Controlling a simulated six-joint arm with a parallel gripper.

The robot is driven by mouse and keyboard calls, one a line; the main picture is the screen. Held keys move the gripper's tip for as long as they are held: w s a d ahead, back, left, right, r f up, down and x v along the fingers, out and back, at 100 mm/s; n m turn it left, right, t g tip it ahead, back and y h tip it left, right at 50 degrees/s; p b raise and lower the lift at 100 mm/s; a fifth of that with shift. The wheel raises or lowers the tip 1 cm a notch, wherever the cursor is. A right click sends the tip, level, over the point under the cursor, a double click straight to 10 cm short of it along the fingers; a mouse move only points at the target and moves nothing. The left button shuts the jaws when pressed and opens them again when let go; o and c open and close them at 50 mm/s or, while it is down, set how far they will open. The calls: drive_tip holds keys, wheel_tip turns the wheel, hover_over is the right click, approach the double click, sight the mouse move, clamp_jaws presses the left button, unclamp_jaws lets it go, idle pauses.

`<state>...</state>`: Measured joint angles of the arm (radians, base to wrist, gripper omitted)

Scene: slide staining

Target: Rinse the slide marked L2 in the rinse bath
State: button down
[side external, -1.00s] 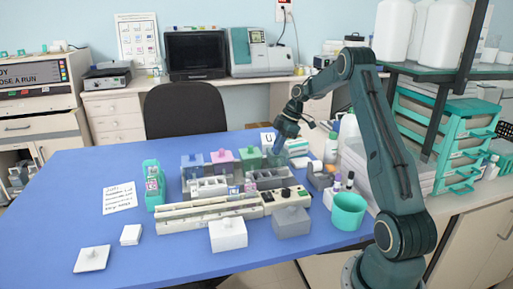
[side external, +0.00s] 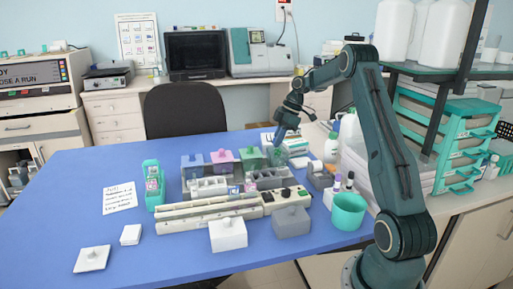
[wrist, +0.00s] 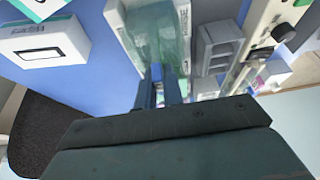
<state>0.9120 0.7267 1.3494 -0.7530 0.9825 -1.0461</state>
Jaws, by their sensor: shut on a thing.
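My gripper (side external: 279,141) is shut, with its tips pointing down at the open, pale green see-through bath (side external: 277,157) at the right end of the row of staining baths. In the wrist view the blue fingers (wrist: 157,88) are close together at the near end of this bath (wrist: 160,35). The thing between them is thin and mostly hidden. It looks like a slide, but I cannot read its mark or tell how deep it sits. Lidded blue-grey (side external: 193,166), pink (side external: 222,161) and green (side external: 250,158) baths stand to the left.
Grey racks (side external: 207,187) stand in front of the baths. A long pale instrument with black knobs (side external: 210,213) lies nearer. Boxes (wrist: 45,50) lie behind the bath. Bottles (side external: 331,147) and a teal cup (side external: 349,210) stand right. The left of the blue table is mostly clear.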

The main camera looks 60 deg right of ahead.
drive_tip(key=shift+r, duration=3.4)
drive_tip(key=shift+w+a, duration=0.1)
